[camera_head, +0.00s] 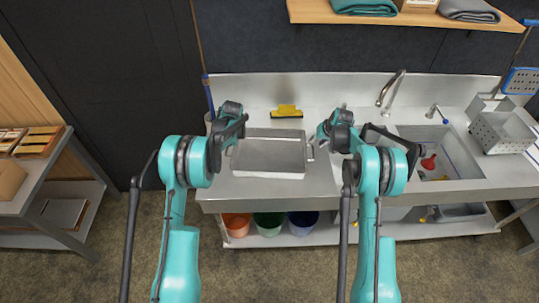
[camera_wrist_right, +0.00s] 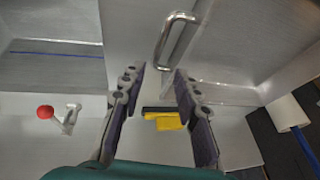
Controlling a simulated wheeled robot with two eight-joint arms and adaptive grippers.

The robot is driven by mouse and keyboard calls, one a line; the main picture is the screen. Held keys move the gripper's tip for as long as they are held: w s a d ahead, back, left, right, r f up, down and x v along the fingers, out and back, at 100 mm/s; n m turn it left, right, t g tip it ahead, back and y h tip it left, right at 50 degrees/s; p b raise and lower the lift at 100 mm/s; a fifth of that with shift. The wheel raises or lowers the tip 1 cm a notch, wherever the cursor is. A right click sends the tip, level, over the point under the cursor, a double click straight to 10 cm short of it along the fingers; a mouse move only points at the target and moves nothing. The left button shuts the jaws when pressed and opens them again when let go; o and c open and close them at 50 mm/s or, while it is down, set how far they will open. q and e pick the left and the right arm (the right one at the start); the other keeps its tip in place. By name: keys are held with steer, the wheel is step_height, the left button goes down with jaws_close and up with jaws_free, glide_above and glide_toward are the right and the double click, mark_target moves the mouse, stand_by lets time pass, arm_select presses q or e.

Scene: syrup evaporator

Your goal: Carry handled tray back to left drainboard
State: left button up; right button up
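The handled tray (camera_head: 270,155), a shallow grey metal pan, lies flat on the left drainboard (camera_head: 340,185) of the steel sink counter. Its right handle (camera_head: 310,151) also shows as a metal loop in the right wrist view (camera_wrist_right: 176,35). My right gripper (camera_head: 322,141) is just right of that handle. In the right wrist view (camera_wrist_right: 158,72) its fingers are apart and empty, with the handle beyond the tips. My left gripper (camera_head: 232,137) is at the tray's left end, by the left handle; its fingers are too small and dark to read.
A yellow-and-black object (camera_head: 286,111) stands behind the tray by the backsplash. The sink basin (camera_head: 445,155) with a red item (camera_head: 429,162) is to the right, below a tall faucet (camera_head: 390,90). A perforated metal basket (camera_head: 503,133) is at far right. Coloured buckets (camera_head: 268,223) stand underneath.

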steer(key=v, duration=0.7)
arm_select(q)
steer(key=shift+r, duration=0.1)
